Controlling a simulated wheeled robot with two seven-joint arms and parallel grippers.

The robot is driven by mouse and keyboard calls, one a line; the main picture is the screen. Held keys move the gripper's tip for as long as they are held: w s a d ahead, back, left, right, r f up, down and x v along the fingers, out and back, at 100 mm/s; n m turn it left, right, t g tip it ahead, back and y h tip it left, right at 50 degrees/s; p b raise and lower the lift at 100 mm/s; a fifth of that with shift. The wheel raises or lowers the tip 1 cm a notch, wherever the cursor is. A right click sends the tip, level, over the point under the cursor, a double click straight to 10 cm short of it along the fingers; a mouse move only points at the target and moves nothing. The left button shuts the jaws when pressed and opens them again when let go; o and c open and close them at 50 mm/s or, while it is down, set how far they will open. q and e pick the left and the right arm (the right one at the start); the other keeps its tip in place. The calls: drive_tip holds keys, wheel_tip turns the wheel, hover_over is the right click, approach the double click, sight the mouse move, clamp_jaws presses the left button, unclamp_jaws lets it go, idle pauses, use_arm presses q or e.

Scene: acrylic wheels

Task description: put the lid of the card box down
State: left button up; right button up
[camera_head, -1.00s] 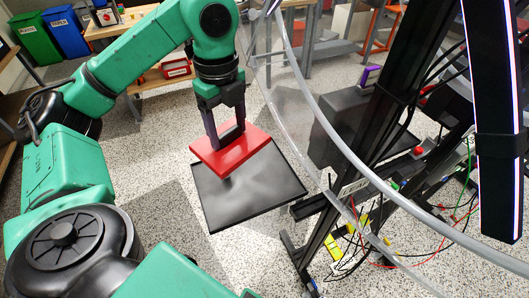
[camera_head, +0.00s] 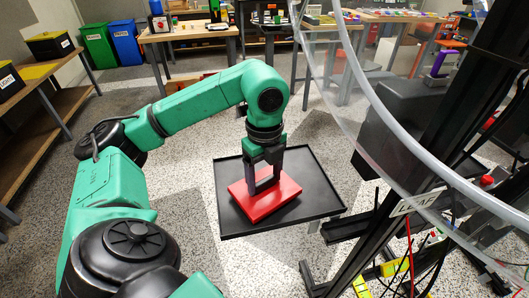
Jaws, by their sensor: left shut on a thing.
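The red lid (camera_head: 270,203) is a flat red slab over the black tray (camera_head: 325,197) in the middle of the head view. My left gripper (camera_head: 264,184) comes down on it from above and is shut on its handle or upper part. The lid looks level and close to the tray surface; I cannot tell whether it touches. The fingers hide part of the lid's top. No separate card box shows. My right gripper is not in view.
A clear acrylic wheel rim (camera_head: 385,130) and a black frame (camera_head: 440,150) stand close on the right, with loose cables below. Workbenches (camera_head: 190,32) and green and blue bins (camera_head: 127,45) stand at the back. The tray around the lid is bare.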

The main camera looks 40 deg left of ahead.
use_arm(q)
drive_tip(key=shift+f, duration=0.65)
drive_tip(key=shift+f, duration=0.2)
drive_tip(key=o, duration=1.5)
